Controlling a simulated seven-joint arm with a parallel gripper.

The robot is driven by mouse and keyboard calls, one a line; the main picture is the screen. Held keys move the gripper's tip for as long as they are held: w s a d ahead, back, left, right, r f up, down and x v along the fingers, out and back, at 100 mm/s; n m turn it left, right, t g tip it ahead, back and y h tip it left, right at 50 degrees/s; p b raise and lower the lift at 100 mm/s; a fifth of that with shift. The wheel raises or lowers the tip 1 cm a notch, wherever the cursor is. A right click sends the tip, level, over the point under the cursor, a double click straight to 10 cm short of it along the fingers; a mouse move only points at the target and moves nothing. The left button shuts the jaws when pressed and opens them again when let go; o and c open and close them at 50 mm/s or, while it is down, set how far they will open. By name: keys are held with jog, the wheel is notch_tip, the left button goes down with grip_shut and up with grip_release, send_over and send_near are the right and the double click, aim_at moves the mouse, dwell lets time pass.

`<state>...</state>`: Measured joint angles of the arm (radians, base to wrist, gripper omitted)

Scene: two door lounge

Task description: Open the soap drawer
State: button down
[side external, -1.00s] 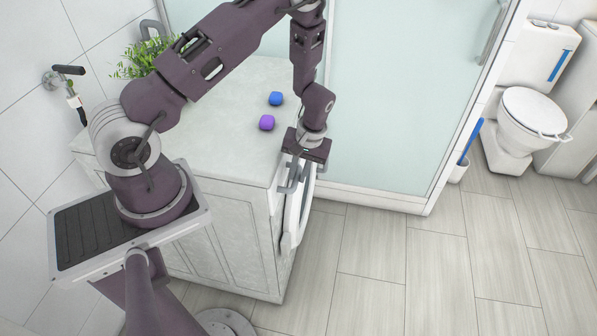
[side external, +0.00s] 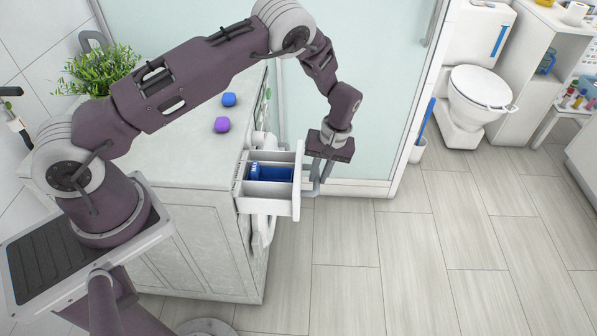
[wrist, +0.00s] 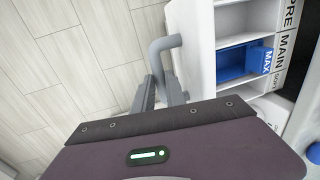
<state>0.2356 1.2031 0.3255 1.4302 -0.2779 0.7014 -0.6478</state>
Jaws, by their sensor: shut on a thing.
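The soap drawer (side external: 297,196) sticks well out of the front of the washing machine in the side view. It is white, with several compartments, and a blue insert (side external: 270,173) sits in one of them. In the wrist view, the drawer (wrist: 193,48) is at the upper right, with the blue insert (wrist: 232,64) and the labels PRE, MAIN and MAX showing. My gripper (side external: 318,184) is at the outer face of the drawer front, shut on the drawer. Its grey fingers (wrist: 160,88) also show in the wrist view; the exact grip point is unclear.
A glass shower panel (side external: 370,60) stands behind my gripper. A toilet (side external: 480,95) is at the right. The tiled floor (side external: 400,255) in front is clear.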

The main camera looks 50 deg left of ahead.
jog(key=shift+w+d, duration=0.85)
jog(key=shift+d, duration=0.05)
jog(key=c, duration=1.4)
grip_release()
jog(key=shift+o, duration=0.2)
